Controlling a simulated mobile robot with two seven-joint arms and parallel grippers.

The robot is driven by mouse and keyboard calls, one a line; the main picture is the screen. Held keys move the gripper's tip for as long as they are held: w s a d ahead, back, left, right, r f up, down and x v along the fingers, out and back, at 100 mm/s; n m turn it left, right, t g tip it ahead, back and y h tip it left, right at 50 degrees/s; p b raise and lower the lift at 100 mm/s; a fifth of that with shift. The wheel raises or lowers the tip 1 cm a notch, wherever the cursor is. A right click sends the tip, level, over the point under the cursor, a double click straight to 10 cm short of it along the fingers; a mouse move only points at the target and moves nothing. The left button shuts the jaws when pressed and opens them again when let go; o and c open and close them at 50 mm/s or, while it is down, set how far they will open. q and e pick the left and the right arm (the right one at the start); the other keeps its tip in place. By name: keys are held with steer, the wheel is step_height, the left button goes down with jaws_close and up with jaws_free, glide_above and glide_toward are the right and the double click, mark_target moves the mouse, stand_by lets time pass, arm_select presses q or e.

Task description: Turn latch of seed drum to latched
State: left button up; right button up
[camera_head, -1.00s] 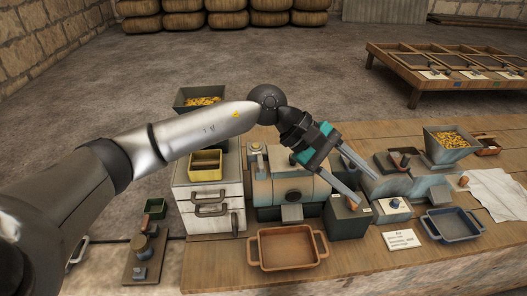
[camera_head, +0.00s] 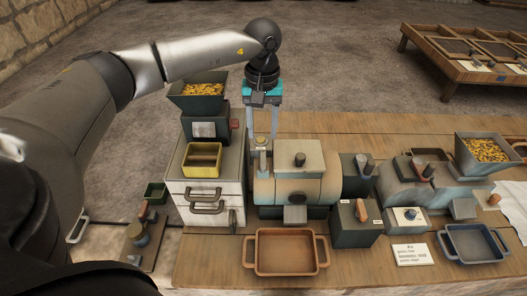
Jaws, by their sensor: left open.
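The seed drum (camera_head: 290,186) appears to be the pale rounded machine in the middle of the bench, with a square lid and a dark knob on top. A small upright fitting with a pale top (camera_head: 262,147) stands at its left end; it may be the latch, but I cannot read its setting. My left gripper (camera_head: 262,134) points down just above and behind this fitting. Its two long fingers are apart with nothing held between them, and their tips come down near the fitting's top; I cannot tell whether they touch it. My right gripper is not in view.
A white drawer cabinet (camera_head: 207,222) with a yellow tray (camera_head: 202,158) and a seed hopper (camera_head: 203,90) stands left of the drum. A lever box (camera_head: 356,226) stands at right. An orange tray (camera_head: 286,268) lies in front. Bare bench shows behind the drum.

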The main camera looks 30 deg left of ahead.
mark_target(263, 157)
arm_select(q)
step_height(263, 157, down, 9)
steer(key=shift+r, duration=0.1)
stand_by(0.3)
steer(key=shift+w, duration=0.1)
jaws_close()
stand_by(0.4)
